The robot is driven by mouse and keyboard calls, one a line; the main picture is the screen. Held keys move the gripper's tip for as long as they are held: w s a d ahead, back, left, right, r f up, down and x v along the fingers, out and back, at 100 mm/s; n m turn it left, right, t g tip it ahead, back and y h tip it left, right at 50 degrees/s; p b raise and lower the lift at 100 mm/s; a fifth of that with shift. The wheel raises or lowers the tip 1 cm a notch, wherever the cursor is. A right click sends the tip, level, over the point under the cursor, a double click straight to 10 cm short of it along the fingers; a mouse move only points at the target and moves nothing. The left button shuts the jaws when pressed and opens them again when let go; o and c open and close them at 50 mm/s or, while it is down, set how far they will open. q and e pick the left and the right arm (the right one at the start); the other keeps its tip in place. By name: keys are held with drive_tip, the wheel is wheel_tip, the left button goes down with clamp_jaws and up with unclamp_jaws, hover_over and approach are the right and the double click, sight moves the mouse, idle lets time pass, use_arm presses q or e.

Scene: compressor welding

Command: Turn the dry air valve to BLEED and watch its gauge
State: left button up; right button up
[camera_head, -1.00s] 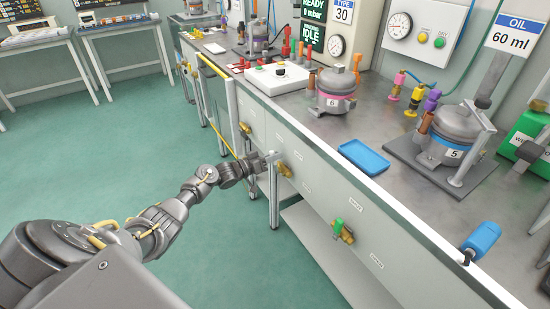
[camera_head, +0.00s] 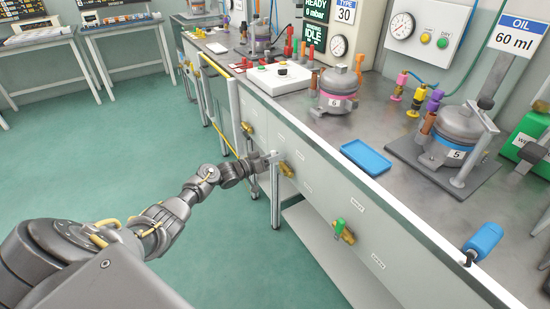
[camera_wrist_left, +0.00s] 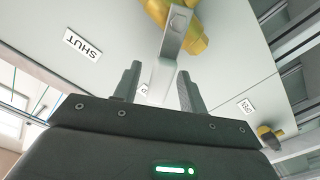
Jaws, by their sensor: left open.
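A brass valve (camera_head: 286,169) sits on the pale front panel of the bench. In the left wrist view the brass valve body (camera_wrist_left: 188,30) has a grey lever (camera_wrist_left: 166,70) pointing down between my fingers. My left gripper (camera_head: 271,158) is at this valve; in the left wrist view its fingers (camera_wrist_left: 158,85) are open on either side of the lever. A SHUT label (camera_wrist_left: 82,44) is left of the lever; another label behind the fingers is mostly hidden. A round gauge (camera_head: 402,26) is on the wall box, and another gauge (camera_head: 338,45) is beside the display. My right gripper is not seen.
A green-handled valve (camera_head: 342,230) is further right on the panel. A blue tray (camera_head: 366,157), compressors (camera_head: 338,90) and a blue-handled tool (camera_head: 482,243) are on the bench top (camera_head: 300,112). The green floor (camera_head: 130,160) left of the bench is clear.

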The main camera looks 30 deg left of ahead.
use_arm(q)
drive_tip(key=shift+s+a, duration=0.2)
drive_tip(key=shift+s, duration=0.15)
drive_tip(key=p+v, duration=0.1)
drive_tip(key=v, duration=0.9)
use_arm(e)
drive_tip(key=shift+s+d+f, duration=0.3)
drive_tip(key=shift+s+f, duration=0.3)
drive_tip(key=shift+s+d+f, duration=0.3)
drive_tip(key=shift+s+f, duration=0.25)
